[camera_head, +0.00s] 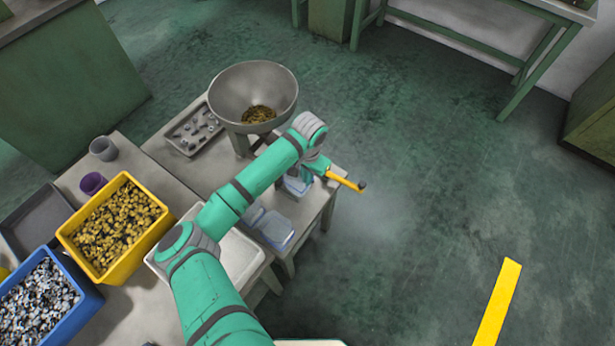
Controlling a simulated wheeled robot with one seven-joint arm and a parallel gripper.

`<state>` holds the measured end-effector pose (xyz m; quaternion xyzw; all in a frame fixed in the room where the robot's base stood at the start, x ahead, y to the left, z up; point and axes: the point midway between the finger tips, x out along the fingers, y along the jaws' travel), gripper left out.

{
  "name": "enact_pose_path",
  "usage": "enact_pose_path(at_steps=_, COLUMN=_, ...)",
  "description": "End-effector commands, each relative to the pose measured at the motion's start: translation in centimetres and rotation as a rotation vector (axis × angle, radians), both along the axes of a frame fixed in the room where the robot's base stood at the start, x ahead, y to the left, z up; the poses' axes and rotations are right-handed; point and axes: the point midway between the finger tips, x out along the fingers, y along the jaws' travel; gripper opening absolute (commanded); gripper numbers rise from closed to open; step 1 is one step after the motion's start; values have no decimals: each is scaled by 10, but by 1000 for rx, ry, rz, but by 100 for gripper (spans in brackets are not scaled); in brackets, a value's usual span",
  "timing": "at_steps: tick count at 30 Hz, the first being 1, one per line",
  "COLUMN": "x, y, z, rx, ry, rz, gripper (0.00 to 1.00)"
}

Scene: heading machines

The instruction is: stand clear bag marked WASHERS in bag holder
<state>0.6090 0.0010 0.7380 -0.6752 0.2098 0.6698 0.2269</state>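My gripper (346,182) is near the right edge of the low table, just right of the funnel stand. Its orange finger with a dark tip points right, and I cannot tell whether it is open or shut. A pale bluish clear bag or pouch (276,229) lies on the table below my arm. Another pale piece (253,213) is beside it, partly behind my arm. A third pale bluish item (297,185) shows just under my wrist, partly hidden. No WASHERS marking is readable on any of them. I cannot make out the bag holder for certain.
A grey funnel (226,92) with brass-coloured parts stands behind my arm. A tray of small parts (194,131) lies left of it.

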Motion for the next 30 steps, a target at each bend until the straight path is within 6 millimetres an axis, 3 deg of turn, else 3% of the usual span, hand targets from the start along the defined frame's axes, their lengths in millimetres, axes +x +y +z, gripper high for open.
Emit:
enact_pose_path(at_steps=1, x=0, y=0, z=-2, rx=-1, ry=1, rz=2, gripper=0)
enact_pose_path(at_steps=3, x=0, y=1, z=-1, rx=-1, ry=1, rz=2, gripper=18)
enact_pose_path(at_steps=4, x=0, y=1, z=-1, rx=-1, ry=1, rz=2, gripper=20)
enact_pose_path(at_steps=15, x=0, y=0, z=4, rx=0, ry=-1, rz=0, gripper=20)
enact_pose_path(at_steps=30, x=-1, y=-3, z=71, rx=-1, ry=-1, rz=-1, gripper=20)
